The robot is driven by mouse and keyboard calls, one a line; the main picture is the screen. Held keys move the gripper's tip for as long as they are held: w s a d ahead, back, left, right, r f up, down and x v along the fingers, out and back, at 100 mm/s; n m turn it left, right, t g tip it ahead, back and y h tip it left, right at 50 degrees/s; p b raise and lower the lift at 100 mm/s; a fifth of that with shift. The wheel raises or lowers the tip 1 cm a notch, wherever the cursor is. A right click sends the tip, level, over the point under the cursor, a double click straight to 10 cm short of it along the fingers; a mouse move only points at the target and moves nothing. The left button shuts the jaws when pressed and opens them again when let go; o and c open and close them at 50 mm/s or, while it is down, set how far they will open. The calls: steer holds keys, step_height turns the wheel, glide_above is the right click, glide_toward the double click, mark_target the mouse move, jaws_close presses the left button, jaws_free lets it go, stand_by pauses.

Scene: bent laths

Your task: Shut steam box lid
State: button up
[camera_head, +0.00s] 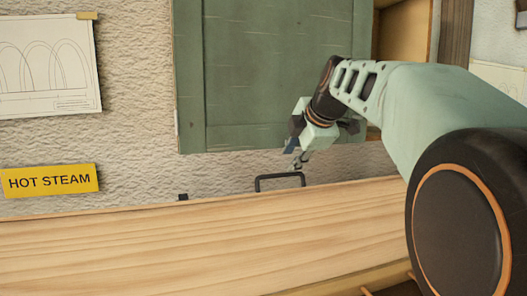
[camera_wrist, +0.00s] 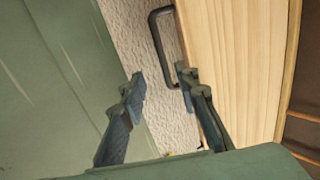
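The steam box lid (camera_head: 200,240) is a long pale wooden panel across the lower head view. It appears raised, with its broad face toward the head camera. A black bar handle (camera_head: 281,176) sticks up beyond its far upper edge. My gripper (camera_head: 296,157) is just above the handle, pointing down. In the wrist view my gripper (camera_wrist: 160,76) is open and empty, its fingers apart. The handle (camera_wrist: 157,45) lies ahead of the fingers, its near end by the right finger, at the edge of the lid (camera_wrist: 235,60). I cannot tell whether that finger touches it.
A green cabinet door (camera_head: 270,75) hangs open close behind my gripper. It fills the left of the wrist view. A yellow "HOT STEAM" sign (camera_head: 50,181) and a drawing (camera_head: 45,65) are on the rough wall. Dark slatted space (camera_head: 395,289) shows below the lid at lower right.

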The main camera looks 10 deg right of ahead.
mark_target(281, 175)
steer(key=x, duration=0.9)
steer(key=shift+f+b, duration=0.3)
steer(key=shift+f, duration=0.05)
steer(key=shift+x, duration=1)
steer(key=shift+w+r, duration=0.1)
